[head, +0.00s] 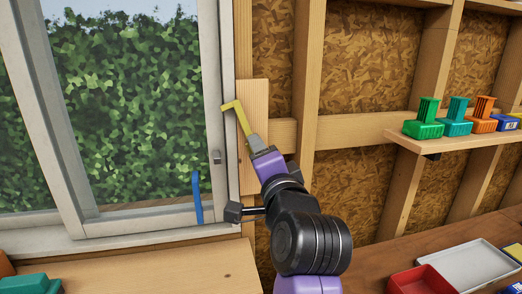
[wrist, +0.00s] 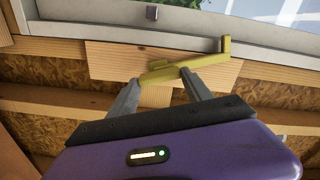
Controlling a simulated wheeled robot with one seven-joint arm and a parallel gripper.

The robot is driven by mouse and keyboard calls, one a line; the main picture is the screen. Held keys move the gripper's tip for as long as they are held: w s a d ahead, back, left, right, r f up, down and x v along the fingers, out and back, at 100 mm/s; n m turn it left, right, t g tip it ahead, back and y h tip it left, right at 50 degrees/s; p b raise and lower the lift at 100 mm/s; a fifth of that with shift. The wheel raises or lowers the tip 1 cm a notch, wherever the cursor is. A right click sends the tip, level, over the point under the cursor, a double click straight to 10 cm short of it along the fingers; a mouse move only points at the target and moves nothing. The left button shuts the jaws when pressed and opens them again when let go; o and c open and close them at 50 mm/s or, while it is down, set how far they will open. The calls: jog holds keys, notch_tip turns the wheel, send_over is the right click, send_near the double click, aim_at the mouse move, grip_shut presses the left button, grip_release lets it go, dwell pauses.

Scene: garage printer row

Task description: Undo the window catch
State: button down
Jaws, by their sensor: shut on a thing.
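The yellow window catch (head: 239,116) sits on a pale wood board (head: 253,92) beside the window. Its bar runs up and left, and its bent end lies at the edge of the window's right frame (head: 212,82). In the wrist view the catch (wrist: 204,61) runs from between my fingers toward the frame at upper right. I cannot tell whether the bent end touches the sash. My gripper (head: 252,142) is shut on the lower part of the catch. In the wrist view its two grey fingertips (wrist: 160,77) are on either side of it.
A blue handle (head: 197,198) and a small grey fitting (head: 216,157) are on the window frame. A shelf (head: 455,143) with several coloured printed pieces is at right. A red tray (head: 422,279) and a white tray (head: 470,268) lie on the bench.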

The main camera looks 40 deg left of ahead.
jog(key=shift+m+p, duration=0.8)
jog(key=shift+m, duration=1.1)
jog(key=shift+w+f, duration=0.1)
jog(key=shift+c, duration=2.2)
grip_release()
jog(key=b+v, duration=0.1)
jog(key=v, duration=0.7)
jog(key=shift+b, duration=0.4)
